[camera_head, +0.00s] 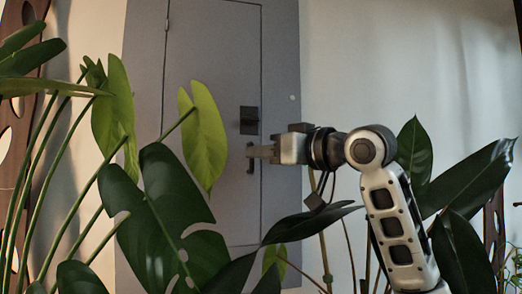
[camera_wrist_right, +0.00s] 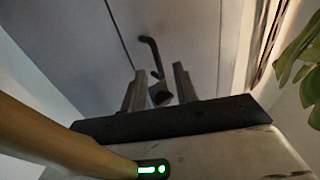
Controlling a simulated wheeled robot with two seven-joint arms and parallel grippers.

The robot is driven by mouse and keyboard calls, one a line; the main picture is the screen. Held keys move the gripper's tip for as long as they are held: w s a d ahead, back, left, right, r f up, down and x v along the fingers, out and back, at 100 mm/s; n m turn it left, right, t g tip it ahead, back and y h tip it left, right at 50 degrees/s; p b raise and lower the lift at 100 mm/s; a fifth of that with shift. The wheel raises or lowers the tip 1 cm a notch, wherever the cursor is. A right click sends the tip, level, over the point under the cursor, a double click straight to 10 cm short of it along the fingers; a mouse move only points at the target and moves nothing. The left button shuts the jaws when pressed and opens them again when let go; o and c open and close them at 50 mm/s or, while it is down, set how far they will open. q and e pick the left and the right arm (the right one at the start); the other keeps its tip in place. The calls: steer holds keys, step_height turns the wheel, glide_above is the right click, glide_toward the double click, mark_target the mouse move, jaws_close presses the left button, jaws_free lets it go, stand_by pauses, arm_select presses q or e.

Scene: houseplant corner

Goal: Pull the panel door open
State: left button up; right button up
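The grey panel door (camera_head: 212,60) is set in a wider grey panel in the head view, and its outline looks closed. A dark block (camera_head: 249,120) sits near its right edge, with a small dark handle (camera_head: 251,160) below it. My right gripper (camera_head: 258,152) comes from the right, its fingertips at the handle. In the right wrist view the fingers (camera_wrist_right: 159,88) are apart. The dark bent handle (camera_wrist_right: 152,53) lies just ahead of them, and a dark blocky part (camera_wrist_right: 160,94) shows between them. I cannot tell whether they touch it. My left gripper is not in view.
A large-leaved plant (camera_head: 165,200) stands in front of the door's left and lower parts. Dark leaves (camera_head: 465,185) surround my right arm on the right. The pale wall (camera_head: 400,60) at the upper right is clear.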

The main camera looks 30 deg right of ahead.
steer(key=shift+w+a, duration=0.2)
steer(key=shift+w, duration=0.45)
jaws_close()
steer(key=shift+s, duration=0.1)
